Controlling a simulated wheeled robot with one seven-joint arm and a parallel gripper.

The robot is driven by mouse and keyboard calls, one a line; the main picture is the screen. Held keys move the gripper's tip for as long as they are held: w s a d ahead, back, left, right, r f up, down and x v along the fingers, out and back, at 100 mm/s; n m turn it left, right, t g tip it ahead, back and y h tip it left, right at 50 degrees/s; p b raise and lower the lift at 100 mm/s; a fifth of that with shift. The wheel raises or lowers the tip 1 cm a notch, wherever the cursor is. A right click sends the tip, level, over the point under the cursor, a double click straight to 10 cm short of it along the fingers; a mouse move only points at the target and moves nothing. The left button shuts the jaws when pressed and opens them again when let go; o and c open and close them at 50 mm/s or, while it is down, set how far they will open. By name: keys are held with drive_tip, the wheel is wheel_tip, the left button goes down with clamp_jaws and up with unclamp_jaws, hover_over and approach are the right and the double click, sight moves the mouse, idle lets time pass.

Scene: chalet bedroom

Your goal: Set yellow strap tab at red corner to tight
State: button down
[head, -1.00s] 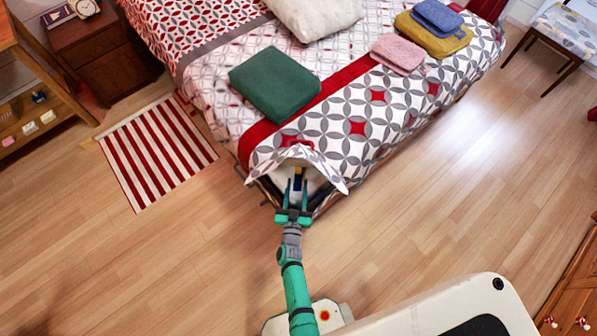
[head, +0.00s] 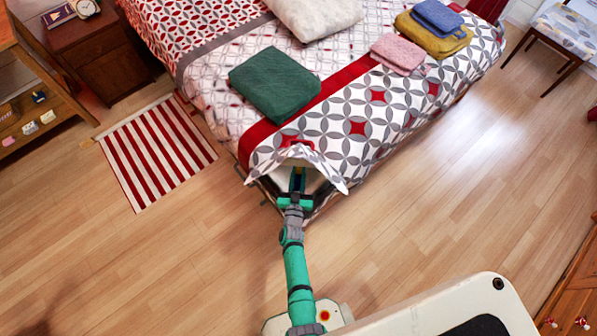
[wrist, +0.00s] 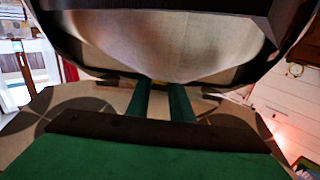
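My gripper (head: 297,172) is at the lifted cover corner at the bed's foot, reaching under the raised flap. In the wrist view its two green fingers (wrist: 160,92) stand apart with a gap between them. A small yellow patch, apparently the strap tab (wrist: 158,82), shows at the far end of that gap; most of it is hidden by the fingers. I cannot tell whether the fingers touch it. A red patch (head: 291,141) marks the cover just above the raised corner. The strap's setting cannot be read.
The bed (head: 352,128) carries a green folded blanket (head: 274,84) near this corner, and pink (head: 398,54), mustard (head: 434,37) and blue (head: 437,15) folded textiles farther right. A striped rug (head: 157,152) lies left. The wooden floor to the right (head: 455,190) is clear.

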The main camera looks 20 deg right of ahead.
sight(297, 190)
drive_tip(key=shift+v, duration=2.7)
drive_tip(key=c, duration=1.6)
unclamp_jaws()
drive_tip(key=shift+o, duration=0.2)
drive_tip(key=shift+w, duration=0.1)
drive_tip(key=shift+s, duration=0.25)
drive_tip(key=v, duration=1)
drive_tip(key=shift+s+a, duration=0.15)
drive_tip(key=shift+a, duration=0.15)
drive_tip(key=shift+s, duration=0.1)
